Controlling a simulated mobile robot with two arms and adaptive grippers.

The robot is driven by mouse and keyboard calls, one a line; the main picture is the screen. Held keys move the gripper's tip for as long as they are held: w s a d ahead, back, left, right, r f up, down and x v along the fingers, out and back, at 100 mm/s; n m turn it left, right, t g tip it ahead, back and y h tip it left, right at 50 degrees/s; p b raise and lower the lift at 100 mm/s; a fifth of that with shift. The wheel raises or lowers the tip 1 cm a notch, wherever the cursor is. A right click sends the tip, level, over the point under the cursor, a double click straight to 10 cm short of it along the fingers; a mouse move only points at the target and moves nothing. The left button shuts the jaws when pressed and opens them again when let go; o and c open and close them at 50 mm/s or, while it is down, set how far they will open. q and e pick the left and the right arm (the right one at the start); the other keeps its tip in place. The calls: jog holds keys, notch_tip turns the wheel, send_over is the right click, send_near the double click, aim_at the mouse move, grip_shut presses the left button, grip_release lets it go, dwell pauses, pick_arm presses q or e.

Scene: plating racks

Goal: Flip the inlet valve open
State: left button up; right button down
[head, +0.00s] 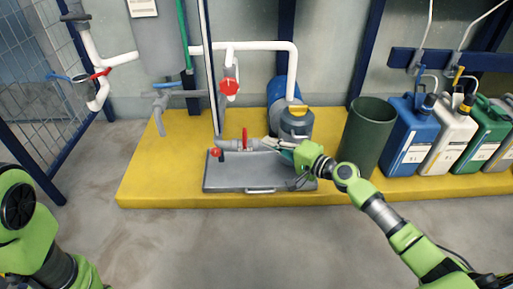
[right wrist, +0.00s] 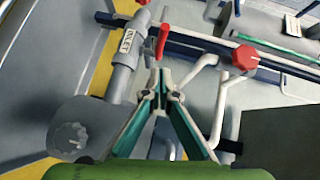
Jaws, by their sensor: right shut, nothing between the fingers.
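The inlet valve sits on a short grey pipe (head: 233,145) above a grey tray. Its red lever (head: 245,138) points up from the pipe in the head view. In the right wrist view the lever (right wrist: 162,42) stands beside the grey pipe (right wrist: 122,70), which carries a label reading INLET (right wrist: 126,40). My right gripper (head: 268,143) is just right of the lever. In the right wrist view its fingertips (right wrist: 167,85) meet, empty, close below the lever's end; contact cannot be told. My left arm shows at the left edge, its gripper out of view.
A grey tray (head: 225,183) lies under the pipe on the yellow platform (head: 150,180). A red handwheel (head: 229,86) is on the white pipe above. A blue and grey pump (head: 296,122) stands behind my gripper, a green bin (head: 367,130) and several canisters (head: 412,130) to the right.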

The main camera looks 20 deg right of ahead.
aim_at(245, 138)
jog(key=shift+w+a+f, duration=0.15)
jog(key=shift+w+a, duration=0.15)
jog(key=shift+a, duration=0.4)
jog(key=shift+w+a+f, duration=0.15)
jog(key=shift+w+a, duration=0.1)
jog(key=shift+a, duration=0.45)
jog(key=shift+w+a+f, duration=0.15)
jog(key=shift+w+a, duration=0.15)
jog(key=shift+a, duration=0.4)
